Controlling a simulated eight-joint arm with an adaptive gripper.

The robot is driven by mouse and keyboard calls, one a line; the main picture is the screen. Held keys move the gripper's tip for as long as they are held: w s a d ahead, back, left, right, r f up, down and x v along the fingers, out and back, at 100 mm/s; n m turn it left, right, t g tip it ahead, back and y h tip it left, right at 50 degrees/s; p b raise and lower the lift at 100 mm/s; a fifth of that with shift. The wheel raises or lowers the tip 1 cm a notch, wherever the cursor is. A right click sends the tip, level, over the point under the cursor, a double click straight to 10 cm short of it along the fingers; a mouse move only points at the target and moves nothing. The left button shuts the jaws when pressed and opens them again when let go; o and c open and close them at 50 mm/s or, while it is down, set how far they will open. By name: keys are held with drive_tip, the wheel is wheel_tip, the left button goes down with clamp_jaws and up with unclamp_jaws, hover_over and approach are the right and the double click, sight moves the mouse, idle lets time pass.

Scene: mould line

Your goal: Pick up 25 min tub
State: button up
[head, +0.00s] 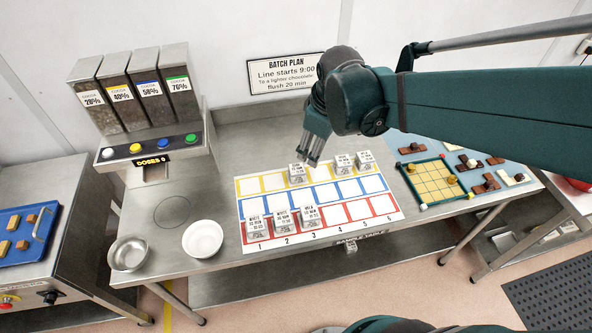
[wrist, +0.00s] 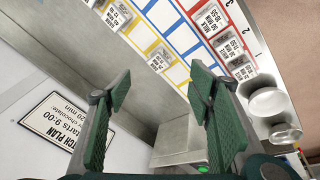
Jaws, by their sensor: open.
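Several small grey tubs with white labels stand on a printed grid mat (head: 330,197). A tub (head: 297,173) in the yellow row stands just below and left of my gripper (head: 313,160). Two more tubs (head: 344,163) (head: 364,161) stand at the right of that row. Three tubs (head: 256,228) (head: 282,219) (head: 308,214) stand in the red row. The labels are too small for me to tell which reads 25 min. My gripper is open and empty. In the wrist view, a yellow-row tub (wrist: 162,60) lies beyond the open fingers (wrist: 160,92).
A cocoa dispenser (head: 150,148) stands at left, with a white bowl (head: 203,239) and a metal bowl (head: 130,254) before it. A yellow gridded tray (head: 432,181) with chocolate pieces nearby is at right. A small tub-like object (head: 351,246) shows below the table's front edge.

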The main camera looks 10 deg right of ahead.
drive_tip(key=w+a+f+n+g, duration=0.2)
drive_tip(key=w+f+n, duration=0.3)
drive_tip(key=w+f, duration=0.15)
drive_tip(key=n+g, duration=0.1)
drive_tip(key=n, duration=0.2)
hover_over(297, 169)
wheel_tip(297, 169, down, 8)
drive_tip(key=shift+s+d+r, duration=0.1)
drive_tip(key=shift+d+r, duration=0.05)
drive_tip(key=shift+r, duration=0.1)
drive_tip(key=shift+f+n, duration=0.2)
drive_tip(key=shift+n, duration=0.1)
drive_tip(key=shift+f, duration=1.25)
drive_tip(key=shift+f, duration=0.15)
drive_tip(key=shift+w+f, duration=0.2)
drive_tip(key=shift+f, duration=2.3)
drive_tip(key=shift+c, duration=0.3)
drive_tip(key=c, duration=1)
